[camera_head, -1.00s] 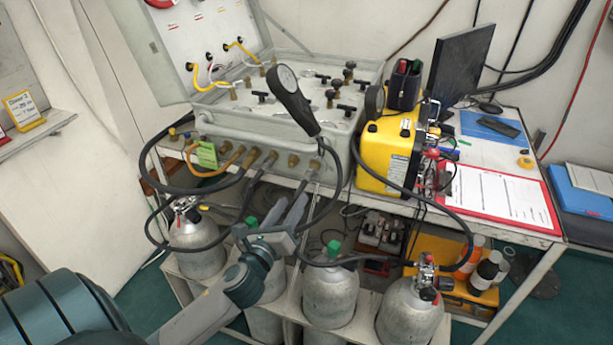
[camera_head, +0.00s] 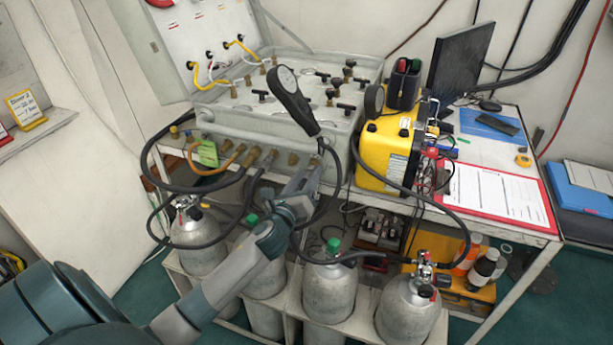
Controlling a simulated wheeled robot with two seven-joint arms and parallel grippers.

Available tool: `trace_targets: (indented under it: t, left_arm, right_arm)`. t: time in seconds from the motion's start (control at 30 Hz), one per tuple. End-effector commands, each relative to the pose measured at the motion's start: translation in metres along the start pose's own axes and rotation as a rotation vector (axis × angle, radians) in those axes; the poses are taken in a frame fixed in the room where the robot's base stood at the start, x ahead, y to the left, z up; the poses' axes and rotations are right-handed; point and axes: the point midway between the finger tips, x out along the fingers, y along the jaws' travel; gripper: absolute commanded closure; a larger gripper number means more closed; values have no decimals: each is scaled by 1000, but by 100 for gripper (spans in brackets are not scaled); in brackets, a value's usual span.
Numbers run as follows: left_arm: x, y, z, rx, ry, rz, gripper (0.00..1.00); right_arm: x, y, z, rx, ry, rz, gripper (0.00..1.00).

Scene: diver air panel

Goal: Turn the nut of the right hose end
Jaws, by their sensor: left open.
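The air panel (camera_head: 228,127) is a grey case with a row of brass fittings along its front face. The right hose end's nut (camera_head: 315,162) is at the right end of this row, and a dark hose hangs beside it. My left gripper (camera_head: 307,178) reaches up from below with its fingers at this nut. Its jaws are open. I cannot tell whether the fingers touch the nut or stand around it, as they partly cover it. My right gripper is out of view.
A black gauge (camera_head: 293,98) on a stem leans above the nut. A yellow box (camera_head: 387,155) stands to the right on the table. Grey cylinders (camera_head: 329,292) stand below the table. Dark hoses loop close around my gripper.

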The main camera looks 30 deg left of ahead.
Motion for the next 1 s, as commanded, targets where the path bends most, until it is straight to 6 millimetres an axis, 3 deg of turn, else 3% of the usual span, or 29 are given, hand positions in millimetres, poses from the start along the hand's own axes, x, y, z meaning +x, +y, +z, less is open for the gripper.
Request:
trace_targets:
  t: [0.13, 0.3, 0.67, 1.0]
  left_arm:
    - [0, 0, 0, 0, 0, 0, 60]
    - [0, 0, 0, 0, 0, 0, 100]
    - [0, 0, 0, -24, 0, 0, 100]
    - [0, 0, 1, -185, 0, -1, 100]
  right_arm:
    - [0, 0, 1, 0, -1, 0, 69]
    - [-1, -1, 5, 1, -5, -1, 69]
    - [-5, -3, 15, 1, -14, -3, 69]
    - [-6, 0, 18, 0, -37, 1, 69]
